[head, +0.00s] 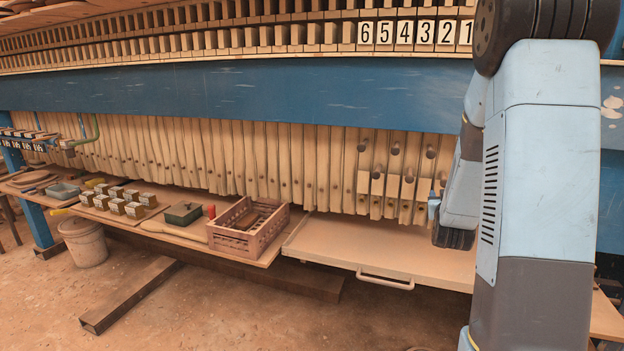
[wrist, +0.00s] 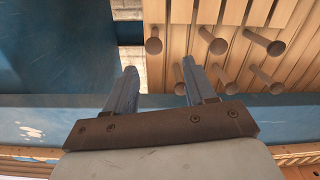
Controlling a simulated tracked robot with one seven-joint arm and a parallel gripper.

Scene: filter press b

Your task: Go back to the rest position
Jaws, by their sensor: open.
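My gripper (wrist: 158,85) shows in the wrist view with its two blue-grey fingers spread apart and nothing between them. Beyond the fingers are the wooden plates (wrist: 240,40) of the press, with several round brown pegs (wrist: 263,43) sticking out of them. In the head view my arm stands large on the right, in front of the press, and hides part of it. The gripper's fingers are mostly hidden there. The pegs also show in the head view (head: 396,148), left of my arm.
A blue beam (head: 250,95) runs across the press above the plates. Below is a shelf with a pull-out board (head: 380,245), a wooden crate (head: 225,240), a green box (head: 183,213) and several small blocks (head: 117,207). A bucket (head: 83,243) and a floor beam (head: 130,295) stand lower left.

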